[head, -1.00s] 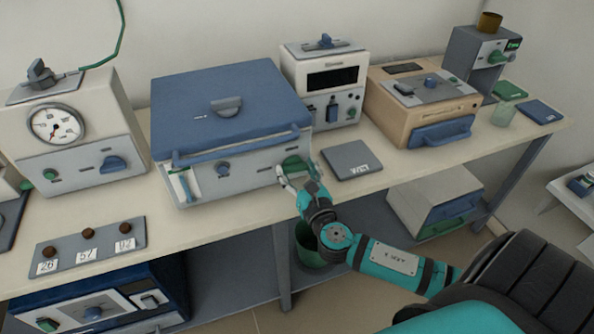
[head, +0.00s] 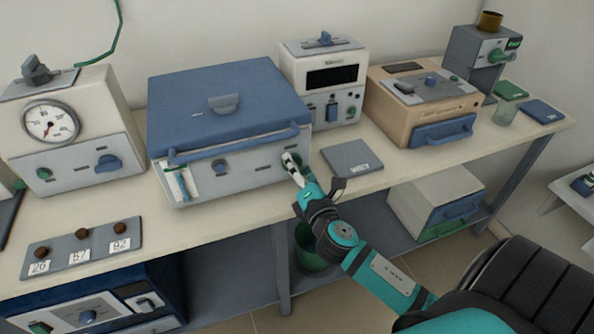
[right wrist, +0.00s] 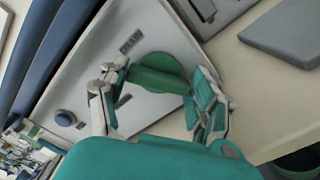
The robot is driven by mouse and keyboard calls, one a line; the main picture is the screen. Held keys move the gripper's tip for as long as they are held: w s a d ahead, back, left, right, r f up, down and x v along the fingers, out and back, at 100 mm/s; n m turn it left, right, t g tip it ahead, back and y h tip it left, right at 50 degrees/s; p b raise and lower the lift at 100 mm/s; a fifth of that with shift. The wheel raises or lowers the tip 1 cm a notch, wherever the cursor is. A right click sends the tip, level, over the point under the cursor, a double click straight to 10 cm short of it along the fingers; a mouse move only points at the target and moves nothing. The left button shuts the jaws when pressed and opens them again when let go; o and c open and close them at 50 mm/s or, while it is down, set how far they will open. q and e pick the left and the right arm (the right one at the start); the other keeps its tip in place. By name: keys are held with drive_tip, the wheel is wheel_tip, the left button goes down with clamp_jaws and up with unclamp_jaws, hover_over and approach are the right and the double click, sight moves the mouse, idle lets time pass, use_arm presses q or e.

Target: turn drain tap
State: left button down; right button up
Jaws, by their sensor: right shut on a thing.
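The drain tap is a green knob (right wrist: 160,74) low at the right end of the front of the blue-lidded box (head: 225,108). In the right wrist view it stands between my right gripper's fingers (right wrist: 160,92), which are closed around it. In the head view the right gripper (head: 292,162) is at the box's front right corner, and its fingers hide part of the tap. My left gripper is not in view.
A grey mat marked WET (head: 352,157) lies just right of the gripper. A green bucket (head: 312,250) stands below the bench edge. A plate with brown knobs (head: 82,248) lies at the left. The tan box (head: 420,105) is farther right.

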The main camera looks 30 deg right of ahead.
drive_tip(key=m, duration=0.3)
drive_tip(key=shift+d+m, duration=0.1)
drive_tip(key=shift+m, duration=1.7)
drive_tip(key=o, duration=1.2)
drive_tip(key=shift+f, duration=0.1)
drive_tip(key=shift+s, duration=0.2)
drive_tip(key=v, duration=1.1)
drive_tip(key=shift+s, duration=0.35)
